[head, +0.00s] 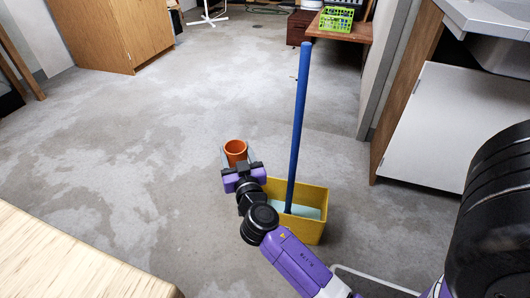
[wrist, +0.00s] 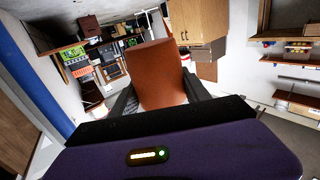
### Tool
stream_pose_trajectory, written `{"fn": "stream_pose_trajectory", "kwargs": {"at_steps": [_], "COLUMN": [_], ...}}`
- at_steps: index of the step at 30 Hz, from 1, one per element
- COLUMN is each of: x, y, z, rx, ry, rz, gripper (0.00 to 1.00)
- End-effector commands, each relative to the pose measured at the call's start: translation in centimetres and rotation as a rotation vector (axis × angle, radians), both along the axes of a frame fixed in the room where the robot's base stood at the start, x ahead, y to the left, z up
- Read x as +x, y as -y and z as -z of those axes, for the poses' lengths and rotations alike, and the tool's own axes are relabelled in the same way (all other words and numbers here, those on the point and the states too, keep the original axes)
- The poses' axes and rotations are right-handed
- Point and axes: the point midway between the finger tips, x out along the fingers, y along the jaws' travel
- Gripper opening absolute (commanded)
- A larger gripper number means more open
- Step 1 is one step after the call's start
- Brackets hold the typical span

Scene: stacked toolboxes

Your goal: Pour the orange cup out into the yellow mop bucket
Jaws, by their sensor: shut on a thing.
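The orange cup (head: 236,151) is held upright in my gripper (head: 238,163), above the floor and to the left of the bucket in the head view. In the wrist view the orange cup (wrist: 160,75) sits between the two dark fingers of my gripper (wrist: 158,95), which press on its sides. The yellow mop bucket (head: 310,232) stands on the floor, right of the cup, partly behind my arm. A light blue-green surface shows inside it. What the cup contains cannot be made out.
A blue pole (head: 299,125) rises from the bucket, right of my gripper. A wooden cabinet (head: 118,32) stands at the back left. A grey-white cabinet (head: 445,125) stands to the right. A pale wooden top (head: 75,260) fills the lower left. The floor left of the cup is clear.

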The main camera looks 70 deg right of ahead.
Motion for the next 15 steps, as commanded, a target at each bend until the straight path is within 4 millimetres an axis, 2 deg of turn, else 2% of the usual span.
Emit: {"fn": "stream_pose_trajectory", "kwargs": {"at_steps": [1, 6, 10, 15], "x": [-0.8, -3.8, -5.4, -6.0], "y": [1.5, 5.5, 7.1, 7.7], "z": [1.0, 1.2, 1.0, 0.7], "rx": [-0.003, -0.001, -0.001, -0.001], "ry": [0.004, 0.003, 0.002, -0.001], "rz": [0.051, 0.215, 0.289, 0.316], "gripper": [0.0, 0.0, 0.0, 0.0]}}
